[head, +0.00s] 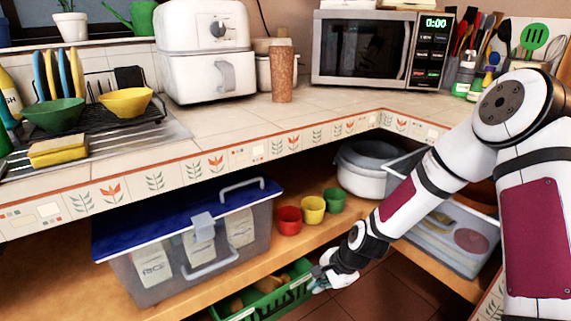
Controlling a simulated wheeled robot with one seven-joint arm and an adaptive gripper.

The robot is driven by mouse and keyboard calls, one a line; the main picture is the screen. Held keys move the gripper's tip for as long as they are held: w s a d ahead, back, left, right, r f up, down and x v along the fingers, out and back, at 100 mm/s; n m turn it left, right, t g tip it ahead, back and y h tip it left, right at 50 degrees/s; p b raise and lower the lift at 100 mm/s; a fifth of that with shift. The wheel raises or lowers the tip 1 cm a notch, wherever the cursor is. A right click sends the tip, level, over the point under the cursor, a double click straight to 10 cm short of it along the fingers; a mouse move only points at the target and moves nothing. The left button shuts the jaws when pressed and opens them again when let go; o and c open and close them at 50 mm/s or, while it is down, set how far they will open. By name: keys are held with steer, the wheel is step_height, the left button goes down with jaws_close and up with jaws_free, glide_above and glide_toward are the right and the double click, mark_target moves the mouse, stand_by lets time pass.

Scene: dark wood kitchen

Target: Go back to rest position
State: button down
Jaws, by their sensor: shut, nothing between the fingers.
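My gripper (318,281) is at the lower middle of the head view, at the end of my white arm, which reaches in from the right. It is below the countertop's front edge, beside the right end of a green crate (296,290). The fingers look shut and hold nothing that I can see. I cannot tell whether they touch the crate.
A blue-lidded clear bin (150,237) and red (288,220), yellow (312,210) and green (334,200) cups stand on the lower shelf. A clear tub (440,240) lies behind my arm. The tiled countertop (330,112) overhangs, with an air fryer (205,75) and microwave (362,50).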

steer(key=s+d+r+n+g+h, duration=0.15)
steer(key=s+d+r+n, duration=0.25)
steer(key=s+r, duration=0.6)
steer(key=s+d+r+n+h, duration=0.3)
steer(key=s+d+r+n, duration=0.15)
steer(key=r, duration=0.95)
steer(key=s+d+r+n, duration=0.15)
steer(key=s+r, duration=0.25)
steer(key=s, duration=0.7)
steer(key=s+r+n, duration=0.3)
steer(key=s+r, duration=0.1)
steer(key=s, duration=0.8)
step_height(320, 180, up, 33)
steer(key=t+p, duration=0.3)
steer(key=p, duration=2.8)
steer(key=shift+w+d, duration=0.3)
steer(key=shift+r, duration=0.1)
